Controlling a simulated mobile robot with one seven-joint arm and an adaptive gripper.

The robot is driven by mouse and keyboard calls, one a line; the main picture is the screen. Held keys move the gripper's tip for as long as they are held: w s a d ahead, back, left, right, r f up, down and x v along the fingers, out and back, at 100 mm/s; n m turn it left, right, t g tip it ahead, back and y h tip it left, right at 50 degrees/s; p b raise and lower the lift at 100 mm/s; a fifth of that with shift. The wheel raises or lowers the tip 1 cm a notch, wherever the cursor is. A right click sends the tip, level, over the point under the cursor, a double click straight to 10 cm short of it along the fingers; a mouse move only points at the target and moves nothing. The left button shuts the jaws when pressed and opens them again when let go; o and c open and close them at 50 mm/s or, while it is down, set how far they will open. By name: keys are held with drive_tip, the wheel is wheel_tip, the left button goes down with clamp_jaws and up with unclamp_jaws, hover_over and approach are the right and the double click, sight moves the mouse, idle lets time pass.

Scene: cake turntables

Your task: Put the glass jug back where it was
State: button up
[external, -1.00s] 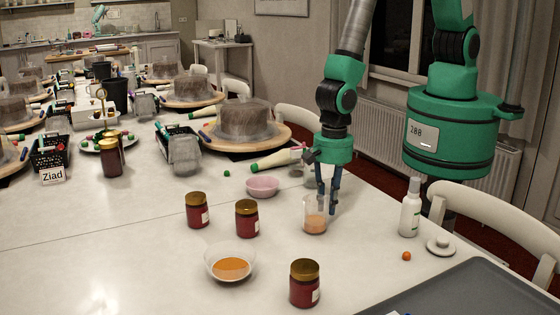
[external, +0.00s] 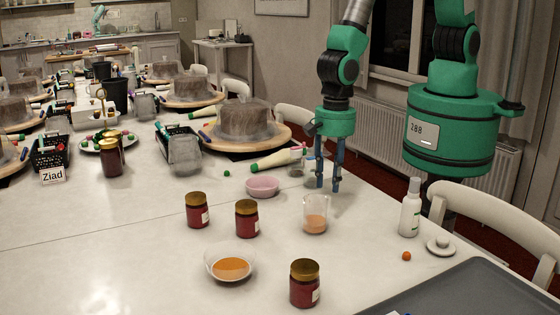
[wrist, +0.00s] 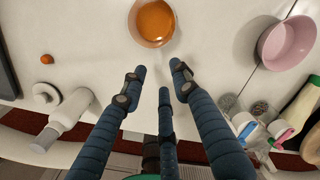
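The glass jug (external: 315,217) stands upright on the white table, with orange liquid in its lower part. In the wrist view the jug (wrist: 153,22) is seen from above at the top middle, apart from my fingers. My gripper (external: 328,187) is just behind and above the jug in the external view, its fingers pointing down. In the wrist view my gripper (wrist: 159,78) has its blue fingers spread with nothing between them.
A pink bowl (external: 262,187) is left of my gripper, and a white spray bottle (external: 410,210) is to the right. Red jars (external: 247,220) and a glass bowl of orange liquid (external: 230,268) stand nearer the camera. A grey tray (external: 470,290) fills the front right.

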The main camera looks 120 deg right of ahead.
drive_tip(key=shift+s+r, duration=0.1)
drive_tip(key=shift+r, duration=2.6)
drive_tip(key=s+d+r+n+t, duration=0.1)
drive_tip(key=s+d+r+n, duration=0.2)
drive_tip(key=r, duration=0.6)
drive_tip(key=s+d+r+n+t, duration=0.15)
drive_tip(key=r+n, duration=0.35)
drive_tip(key=r, duration=0.5)
drive_tip(key=s+d+r+n, duration=0.2)
drive_tip(key=s+r+n, duration=0.15)
drive_tip(key=r, duration=0.55)
drive_tip(key=s+d+r+n+t, duration=0.1)
drive_tip(key=s+d+r+n, duration=0.1)
drive_tip(key=s+r+n, duration=0.4)
drive_tip(key=s+d+r+n+t, duration=0.1)
drive_tip(key=s+d+r+n, duration=0.2)
drive_tip(key=s+r+n, duration=0.4)
drive_tip(key=s+r, duration=0.1)
drive_tip(key=s, duration=0.7)
drive_tip(key=shift+t, duration=0.35)
drive_tip(key=shift+d, duration=0.1)
